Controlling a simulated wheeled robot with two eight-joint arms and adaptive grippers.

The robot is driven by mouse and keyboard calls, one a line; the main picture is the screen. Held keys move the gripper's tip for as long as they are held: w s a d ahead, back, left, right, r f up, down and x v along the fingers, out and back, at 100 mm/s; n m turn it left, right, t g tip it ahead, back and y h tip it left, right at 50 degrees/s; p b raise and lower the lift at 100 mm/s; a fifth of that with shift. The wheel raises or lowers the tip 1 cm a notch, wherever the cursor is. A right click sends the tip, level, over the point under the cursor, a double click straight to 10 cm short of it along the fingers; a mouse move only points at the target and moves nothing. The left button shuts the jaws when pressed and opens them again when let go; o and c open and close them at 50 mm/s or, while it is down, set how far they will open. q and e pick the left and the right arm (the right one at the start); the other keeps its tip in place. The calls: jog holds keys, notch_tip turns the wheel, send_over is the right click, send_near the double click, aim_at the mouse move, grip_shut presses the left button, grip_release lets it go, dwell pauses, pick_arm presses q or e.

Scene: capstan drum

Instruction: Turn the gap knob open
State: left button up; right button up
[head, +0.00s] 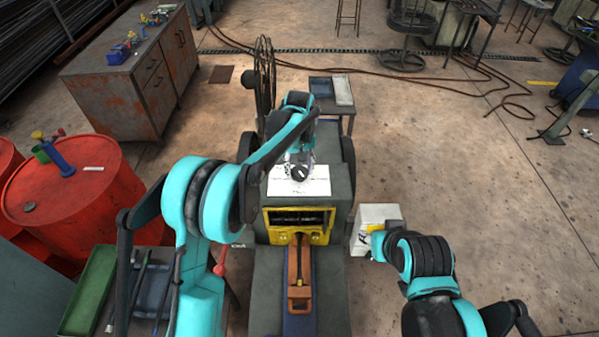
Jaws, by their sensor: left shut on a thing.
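The gap knob (299,174) is a small dark round knob on a white panel (318,187) on top of the grey machine. My left gripper (299,160) reaches down over the panel from above and is shut on the knob, partly covering it. How far the knob is turned is too small to tell. My right arm comes in from the lower right, and its end is beside a white box (366,214). The right fingers are not clearly seen.
The grey machine has a yellow-framed slot (275,234) in front, with an orange-brown channel (292,268) below it. A spoked wheel (264,75) stands behind. Red drums (105,185) and a green tray (88,290) are at left. Open floor lies at right.

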pick_arm(q)
jog(key=m+b, duration=0.2)
jog(key=m, duration=0.3)
jog(key=shift+m, duration=0.3)
jog(key=m+b, duration=0.1)
jog(key=m, duration=0.5)
jog(key=shift+w+a, duration=0.1)
jog(key=m+b, duration=0.1)
jog(key=m, duration=0.5)
jog(key=shift+m, duration=0.3)
jog(key=m, duration=0.5)
jog(key=shift+m+b, duration=0.3)
jog(key=shift+m, duration=0.1)
jog(key=shift+r, duration=0.1)
jog(key=o, duration=1.1)
jog(key=shift+o, duration=0.2)
